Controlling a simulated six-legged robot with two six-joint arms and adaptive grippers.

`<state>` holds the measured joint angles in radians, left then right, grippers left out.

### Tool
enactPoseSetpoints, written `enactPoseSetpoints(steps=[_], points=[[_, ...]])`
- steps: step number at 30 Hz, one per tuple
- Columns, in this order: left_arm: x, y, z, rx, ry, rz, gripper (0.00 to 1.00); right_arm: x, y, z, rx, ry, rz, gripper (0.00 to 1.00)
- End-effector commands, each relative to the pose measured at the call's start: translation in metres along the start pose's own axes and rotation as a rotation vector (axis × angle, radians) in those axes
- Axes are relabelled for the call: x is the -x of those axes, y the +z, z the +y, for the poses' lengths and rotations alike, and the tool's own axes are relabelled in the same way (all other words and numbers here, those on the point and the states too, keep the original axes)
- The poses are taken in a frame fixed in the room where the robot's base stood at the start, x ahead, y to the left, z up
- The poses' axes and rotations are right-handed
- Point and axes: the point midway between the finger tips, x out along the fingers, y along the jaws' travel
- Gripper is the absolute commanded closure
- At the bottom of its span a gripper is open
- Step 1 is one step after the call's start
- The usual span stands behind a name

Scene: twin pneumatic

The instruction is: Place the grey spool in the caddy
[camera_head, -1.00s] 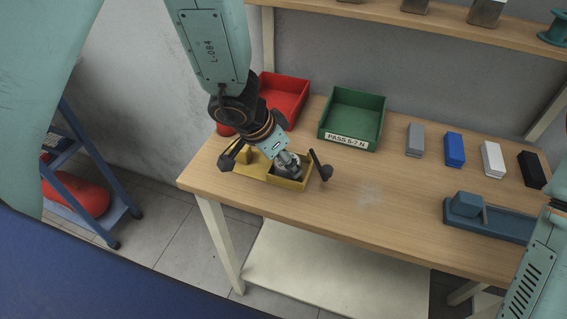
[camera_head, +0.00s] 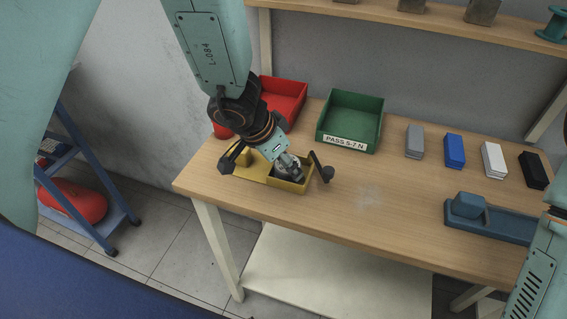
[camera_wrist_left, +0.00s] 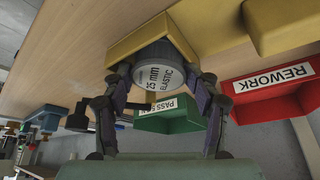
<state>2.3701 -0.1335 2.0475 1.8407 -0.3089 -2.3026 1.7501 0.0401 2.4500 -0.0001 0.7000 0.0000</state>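The yellow caddy (camera_head: 291,187) stands near the left end of the wooden table. The grey spool (camera_head: 288,167) sits in its right compartment, partly hidden by my left gripper. In the left wrist view the spool's white label (camera_wrist_left: 158,77) reads "25 mm ELASTIC", with the yellow caddy wall (camera_wrist_left: 150,36) just beyond it. My left gripper (camera_head: 278,168) is above the caddy with its fingers spread wide. In the wrist view its fingers (camera_wrist_left: 163,85) lie on either side of the spool and look apart from it. My right gripper is out of view; only part of my right arm shows.
A red bin (camera_head: 284,95) labelled REWORK and a green bin (camera_head: 350,112) stand behind the caddy. Grey (camera_head: 414,142), blue, white and black blocks line the right. A blue fixture (camera_head: 500,222) is at the right front. The table's middle is clear.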

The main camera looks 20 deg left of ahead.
Motion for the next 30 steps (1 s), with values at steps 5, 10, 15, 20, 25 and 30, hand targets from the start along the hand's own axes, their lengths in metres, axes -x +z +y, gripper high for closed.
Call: enactPoseSetpoints(steps=[5,10,15,20,25,30], points=[[-0.0071,0.016,0.0066,0.007,0.014,-0.033,0.27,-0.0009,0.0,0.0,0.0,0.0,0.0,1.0],[-0.0062,0.0142,0.006,0.006,0.014,-0.029,0.23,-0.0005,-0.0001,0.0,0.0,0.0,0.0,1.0],[-0.0053,0.0123,0.0053,0.006,0.013,-0.025,0.23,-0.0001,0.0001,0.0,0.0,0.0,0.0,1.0],[-0.0049,0.0111,0.0048,0.005,0.012,-0.023,0.23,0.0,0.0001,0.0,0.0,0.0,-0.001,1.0],[-0.0047,0.0104,0.0046,0.005,0.011,-0.021,0.23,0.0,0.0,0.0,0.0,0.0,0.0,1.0],[-0.0046,0.0101,0.0045,0.005,0.011,-0.021,0.23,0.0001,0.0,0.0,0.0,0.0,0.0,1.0]])
